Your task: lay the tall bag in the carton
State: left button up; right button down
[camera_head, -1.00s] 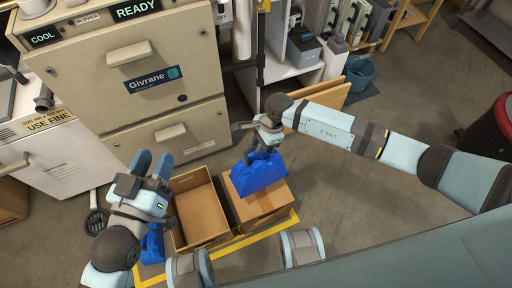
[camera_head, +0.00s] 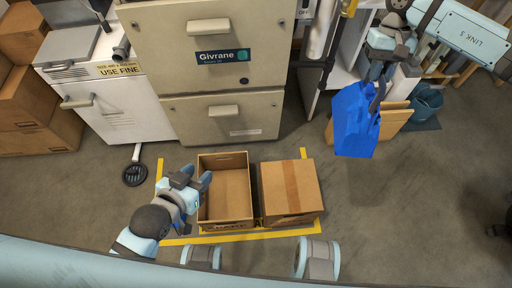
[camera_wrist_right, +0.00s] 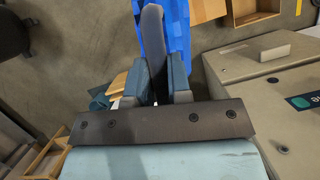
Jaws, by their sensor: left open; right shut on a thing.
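The tall blue bag (camera_head: 355,120) hangs in the air from my right gripper (camera_head: 378,74), to the right of the cartons and in front of wooden boards. In the right wrist view my right gripper (camera_wrist_right: 157,80) is shut on the bag's grey strap, with the blue bag (camera_wrist_right: 179,30) beyond the fingers. The open carton (camera_head: 225,222) stands on the floor and looks empty. My left gripper (camera_head: 190,178) is open and empty at the open carton's left edge.
A closed, taped carton (camera_head: 290,190) stands against the open carton's right side. Yellow floor tape (camera_head: 304,153) surrounds both. A beige furnace (camera_head: 215,85) stands behind them. Wooden boards (camera_head: 394,122) and a teal bucket (camera_head: 427,102) are at right.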

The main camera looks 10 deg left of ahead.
aim_at(228, 204)
jog(key=k+j, duration=0.45)
jog(key=k, duration=0.15)
jog(key=j, duration=0.45)
jog(key=k+j+u, duration=0.1)
jog(key=j, duration=0.35)
jog(key=i+j, duration=0.1)
jog(key=j, duration=0.2)
jog(key=i+j, duration=0.1)
jog(key=j, duration=0.2)
jog(key=i+j+u, duration=0.1)
jog(key=j, duration=0.2)
jog(key=i+j, duration=0.4)
